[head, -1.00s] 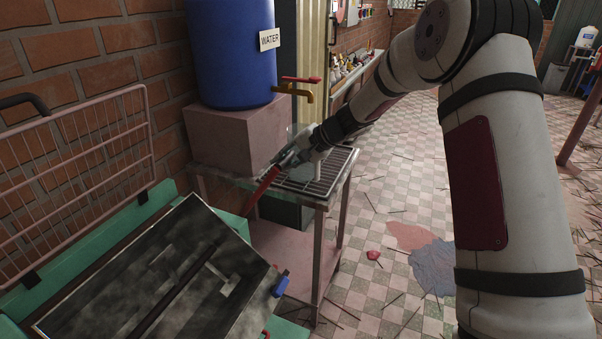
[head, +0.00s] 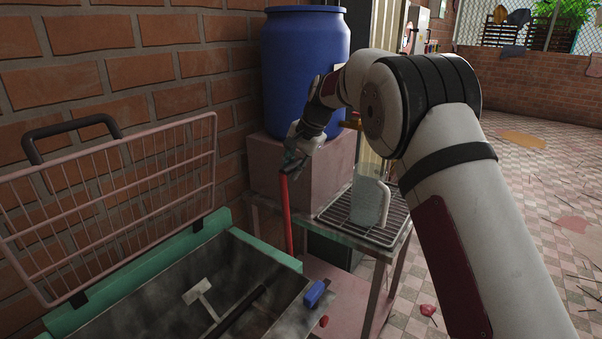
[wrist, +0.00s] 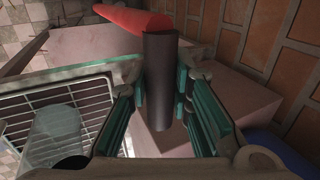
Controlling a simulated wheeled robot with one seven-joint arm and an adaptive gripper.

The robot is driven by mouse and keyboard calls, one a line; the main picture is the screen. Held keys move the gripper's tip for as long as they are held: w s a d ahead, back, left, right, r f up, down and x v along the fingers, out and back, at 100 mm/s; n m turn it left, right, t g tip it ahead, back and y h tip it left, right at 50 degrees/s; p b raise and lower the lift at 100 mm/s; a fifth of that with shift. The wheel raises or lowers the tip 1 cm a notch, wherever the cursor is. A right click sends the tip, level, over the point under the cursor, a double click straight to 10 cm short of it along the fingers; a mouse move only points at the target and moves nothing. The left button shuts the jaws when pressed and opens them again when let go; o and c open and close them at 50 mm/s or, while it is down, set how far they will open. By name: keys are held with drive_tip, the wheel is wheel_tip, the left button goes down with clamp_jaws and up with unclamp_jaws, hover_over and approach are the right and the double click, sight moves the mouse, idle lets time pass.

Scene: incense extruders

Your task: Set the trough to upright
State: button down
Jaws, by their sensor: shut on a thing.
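The trough (head: 232,262) is a dirty grey metal box at the lower left of the head view. Its open top faces up, and its near side is cut off by the frame. A red lever (head: 287,215) stands nearly vertical beside the trough's far right corner. My gripper (head: 292,162) is at the lever's top. In the wrist view my gripper (wrist: 162,100) is shut around the lever's dark grip (wrist: 160,70), with the red bar (wrist: 130,22) beyond it. The lever's lower end is hidden behind the trough.
A pink wire guard (head: 120,195) stands raised behind the trough on a green frame (head: 150,262). A blue water barrel (head: 305,75) sits on a pink block (head: 285,182). A clear jug (head: 368,200) stands on a wire rack (head: 395,228) close to my arm.

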drive_tip(key=shift+w+a, duration=0.4)
drive_tip(key=shift+a, duration=0.4)
drive_tip(key=shift+a+r, duration=0.1)
drive_tip(key=c, duration=1.4)
unclamp_jaws()
drive_tip(key=shift+w, duration=0.1)
drive_tip(key=shift+c, duration=0.2)
drive_tip(key=v, duration=1.1)
drive_tip(key=shift+d+r, duration=0.3)
